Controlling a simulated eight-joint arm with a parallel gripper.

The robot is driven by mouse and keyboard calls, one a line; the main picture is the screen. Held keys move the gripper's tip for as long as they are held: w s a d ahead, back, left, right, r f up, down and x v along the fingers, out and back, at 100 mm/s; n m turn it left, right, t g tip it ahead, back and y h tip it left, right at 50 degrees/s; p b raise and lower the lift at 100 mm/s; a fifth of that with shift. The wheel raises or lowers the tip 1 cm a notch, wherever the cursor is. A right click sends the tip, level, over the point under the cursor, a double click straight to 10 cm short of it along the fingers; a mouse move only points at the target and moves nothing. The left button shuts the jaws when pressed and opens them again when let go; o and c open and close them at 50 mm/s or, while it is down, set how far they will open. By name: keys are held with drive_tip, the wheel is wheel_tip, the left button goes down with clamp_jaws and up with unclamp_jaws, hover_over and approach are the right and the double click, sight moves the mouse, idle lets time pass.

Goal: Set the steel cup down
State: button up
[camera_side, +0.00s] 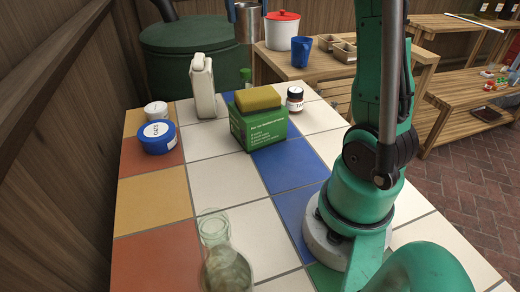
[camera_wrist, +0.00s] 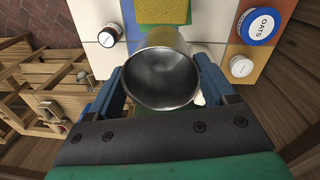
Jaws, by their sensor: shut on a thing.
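The steel cup (camera_side: 249,24) is in the air at the top of the side view, well above the tiled table (camera_side: 225,183). In the wrist view the cup (camera_wrist: 161,80) shows its open mouth towards the camera, and its inside looks grey and empty. My gripper (camera_wrist: 160,74) is shut on the cup, with one blue finger on each side of it. The finger ends also show at the top edge of the side view (camera_side: 248,10). The cup's underside is hidden in the wrist view.
On the table stand a green box (camera_side: 258,127) with a yellow sponge (camera_side: 258,98) on top, a white bottle (camera_side: 203,88), a blue-lidded oats jar (camera_side: 157,137), a white-lidded jar (camera_side: 156,111), a small brown jar (camera_side: 295,99) and a glass flask (camera_side: 225,262). Bare tiles lie between flask and box.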

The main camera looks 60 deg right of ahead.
drive_tip(key=w+a+f+n, duration=0.1)
drive_tip(key=w+a+f, duration=0.3)
drive_tip(key=w+a, duration=0.5)
drive_tip(key=f, duration=0.6)
drive_tip(key=w+d+f, duration=0.1)
drive_tip(key=f, duration=0.5)
drive_tip(key=w+f, duration=0.1)
drive_tip(key=f, duration=0.6)
drive_tip(key=shift+d, duration=0.35)
drive_tip(key=o, duration=1.2)
drive_tip(key=shift+f, duration=0.1)
drive_tip(key=shift+c, duration=0.2)
